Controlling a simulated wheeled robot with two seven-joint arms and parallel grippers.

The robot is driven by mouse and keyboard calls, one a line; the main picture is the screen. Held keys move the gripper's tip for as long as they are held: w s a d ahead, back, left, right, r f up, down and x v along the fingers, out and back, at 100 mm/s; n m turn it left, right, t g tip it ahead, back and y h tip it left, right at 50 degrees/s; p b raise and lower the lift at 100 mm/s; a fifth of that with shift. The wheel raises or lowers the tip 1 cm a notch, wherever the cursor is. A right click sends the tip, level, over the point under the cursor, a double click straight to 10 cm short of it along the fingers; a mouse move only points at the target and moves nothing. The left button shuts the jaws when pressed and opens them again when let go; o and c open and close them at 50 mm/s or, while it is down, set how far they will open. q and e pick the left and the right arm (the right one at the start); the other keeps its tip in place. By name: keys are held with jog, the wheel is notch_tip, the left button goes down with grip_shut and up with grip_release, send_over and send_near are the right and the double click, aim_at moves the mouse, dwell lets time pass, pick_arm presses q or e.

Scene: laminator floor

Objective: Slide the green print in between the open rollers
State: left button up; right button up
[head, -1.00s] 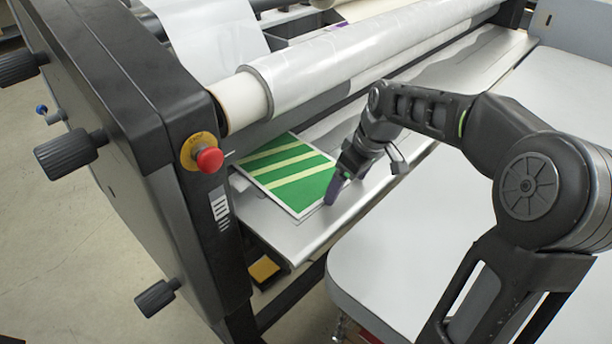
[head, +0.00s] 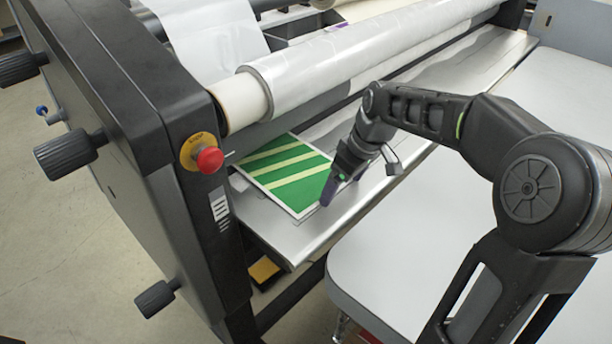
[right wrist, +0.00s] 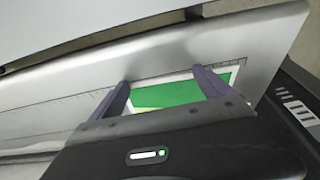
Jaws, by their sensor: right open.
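The green print (head: 288,172) has pale diagonal stripes and a white border. It lies flat on the metal feed table (head: 290,240) in front of the rollers; its far edge is near the shadow under the large film-wrapped roller (head: 340,66). My right gripper (head: 332,188) is at the print's right near corner, with its jaws open. In the right wrist view the two purple fingers stand apart, with part of the print (right wrist: 175,94) showing between and beyond them. The roller gap itself is mostly hidden in shadow. My left gripper is not in view.
A black side housing with a red emergency button (head: 209,159) and black knobs (head: 70,154) stands left of the print. A pale grey table (head: 400,270) stands close in front of the feed table. The feed table is clear to the right.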

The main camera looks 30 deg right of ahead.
jog(key=shift+w+a, duration=0.1)
jog(key=shift+w, duration=0.15)
jog(key=shift+s+d, duration=0.2)
jog(key=shift+s, duration=0.4)
dwell(0.7)
jog(key=shift+p+v, duration=1.9)
jog(key=shift+v, duration=1.25)
jog(key=shift+s, duration=0.1)
